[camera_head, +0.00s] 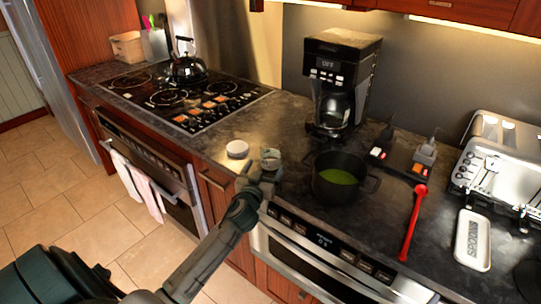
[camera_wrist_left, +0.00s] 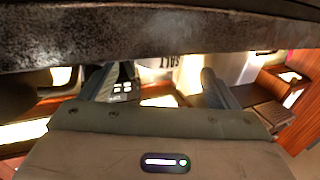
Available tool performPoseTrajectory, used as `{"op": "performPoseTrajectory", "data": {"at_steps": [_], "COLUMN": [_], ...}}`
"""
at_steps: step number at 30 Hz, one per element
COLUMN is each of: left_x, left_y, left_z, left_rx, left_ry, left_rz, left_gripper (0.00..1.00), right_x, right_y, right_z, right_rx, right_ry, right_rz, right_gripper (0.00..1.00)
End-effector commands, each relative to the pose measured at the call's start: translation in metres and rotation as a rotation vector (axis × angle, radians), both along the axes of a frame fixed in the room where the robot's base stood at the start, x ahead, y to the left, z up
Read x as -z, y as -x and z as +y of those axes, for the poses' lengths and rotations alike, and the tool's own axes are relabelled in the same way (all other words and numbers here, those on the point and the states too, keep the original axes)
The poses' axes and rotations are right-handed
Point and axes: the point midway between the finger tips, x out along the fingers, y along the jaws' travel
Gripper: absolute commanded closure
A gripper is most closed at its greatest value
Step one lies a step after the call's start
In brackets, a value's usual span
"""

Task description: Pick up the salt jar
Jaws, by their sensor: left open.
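In the left wrist view, a pale surface with the upside-down word SALT, part of the salt jar (camera_wrist_left: 172,62), shows between the two fingers of my left gripper (camera_wrist_left: 160,88). The fingers are apart; a dark band hides part of the jar. In the head view, my left gripper (camera_head: 262,175) is at the counter's front edge. A small greyish jar-like shape (camera_head: 270,157) is right at its tip, and a round white-topped thing (camera_head: 237,149) stands just left of it. I cannot tell from the head view which one is the salt jar, or whether the fingers touch it.
A dark pot (camera_head: 338,190) with green contents is just right of the gripper. A coffee maker (camera_head: 342,85) stands behind. A red spoon (camera_head: 412,225), a white spoon rest (camera_head: 472,240) and a toaster (camera_head: 500,165) are farther right. The stove (camera_head: 185,98) with a kettle (camera_head: 187,67) is left.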

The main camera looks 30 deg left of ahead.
Motion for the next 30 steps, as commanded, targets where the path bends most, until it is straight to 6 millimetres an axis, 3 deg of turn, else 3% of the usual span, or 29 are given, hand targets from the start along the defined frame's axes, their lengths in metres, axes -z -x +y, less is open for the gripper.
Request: {"op": "performPoseTrajectory", "data": {"at_steps": [12, 21, 28, 30], "left_x": [0.001, 0.003, 0.003, 0.003], "left_y": [-0.046, -0.049, -0.049, -0.049], "left_z": [0.013, 0.014, 0.014, 0.015], "left_rx": [0.000, 0.000, 0.000, 0.000], "left_ry": [0.001, 0.000, 0.000, 0.000], "left_rz": [0.001, 0.001, 0.001, 0.000], "left_gripper": [0.17, 0.17, 0.63, 0.67], "right_x": [-0.025, -0.024, -0.024, -0.024], "right_y": [-0.009, -0.008, -0.008, -0.008], "right_z": [-0.003, -0.003, -0.003, -0.003], "right_rx": [-0.001, -0.001, -0.001, -0.001], "right_ry": [0.003, 0.004, 0.004, 0.003], "right_rz": [-0.010, -0.009, -0.009, -0.009], "right_gripper": [0.64, 0.64, 0.64, 0.64]}}
